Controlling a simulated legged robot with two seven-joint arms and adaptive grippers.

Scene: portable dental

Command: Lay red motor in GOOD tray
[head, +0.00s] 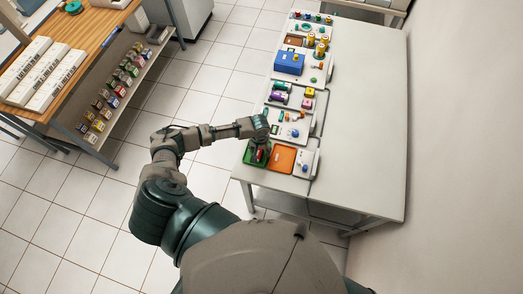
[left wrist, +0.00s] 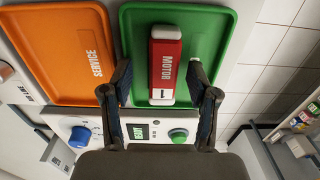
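The red motor (left wrist: 166,58), a red block with white ends marked MOTOR and 1, lies in the green tray (left wrist: 220,22). In the head view the motor (head: 260,154) shows as a small red patch in the green tray (head: 247,153) at the near left end of the table. No GOOD lettering is readable on the green tray. My left gripper (left wrist: 161,76) is open above the tray, with one finger on each side of the motor and gaps between. In the head view the left gripper (head: 260,141) hangs over the tray. My right gripper is not in view.
An orange tray marked SERVICE (left wrist: 65,50) lies beside the green one. A white panel with a blue knob (left wrist: 80,136) and a green button (left wrist: 178,136) is close to the fingers. More stations, including a blue box (head: 289,62), line the table (head: 365,120); its right side is clear.

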